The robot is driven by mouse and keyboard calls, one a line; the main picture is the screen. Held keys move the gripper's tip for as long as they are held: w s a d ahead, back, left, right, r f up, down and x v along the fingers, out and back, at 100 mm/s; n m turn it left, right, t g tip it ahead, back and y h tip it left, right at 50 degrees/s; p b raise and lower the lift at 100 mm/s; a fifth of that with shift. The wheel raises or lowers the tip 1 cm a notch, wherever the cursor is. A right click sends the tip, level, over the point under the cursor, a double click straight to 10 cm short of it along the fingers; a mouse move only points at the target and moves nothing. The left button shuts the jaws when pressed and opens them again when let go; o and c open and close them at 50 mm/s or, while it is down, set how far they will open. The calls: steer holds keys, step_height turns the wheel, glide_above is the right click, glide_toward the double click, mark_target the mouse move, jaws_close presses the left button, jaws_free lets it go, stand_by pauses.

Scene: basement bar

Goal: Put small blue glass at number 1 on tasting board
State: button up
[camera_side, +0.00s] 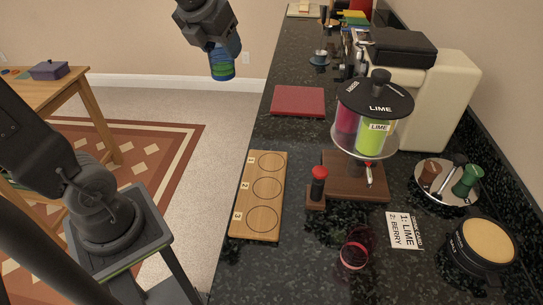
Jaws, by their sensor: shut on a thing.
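My gripper (221,50) is at the top of the side view, shut on the small blue glass (222,70). The glass is blue with a green band, and its upper part is hidden by the gripper. It hangs in the air, apart from the counter in the picture. The wooden tasting board (237,226) lies on the dark counter below and to the right of it. The board has three circles in a row, marked 1, 2 and 3; number 1 is at the far end. All three circles are empty.
A dispenser (375,108) with pink and green chambers stands right of the board. A red mat (298,101) lies beyond the board. A tray (447,185) holds small items.

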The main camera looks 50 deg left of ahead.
step_height(320, 180, down, 8)
steer(key=shift+d+f, duration=0.1)
steer(key=shift+w+d+f, duration=0.75)
steer(key=shift+d+f, duration=1.05)
steer(key=shift+f, duration=0.1)
steer(key=shift+w+d+f, duration=0.75)
steer(key=shift+d+f, duration=1)
steer(key=shift+f, duration=0.1)
steer(key=shift+w+d+f, duration=0.75)
steer(key=shift+d+f, duration=1.05)
steer(key=shift+f, duration=0.1)
steer(key=shift+f, duration=0.1)
steer(key=o, duration=1.1)
steer(key=shift+c, duration=0.2)
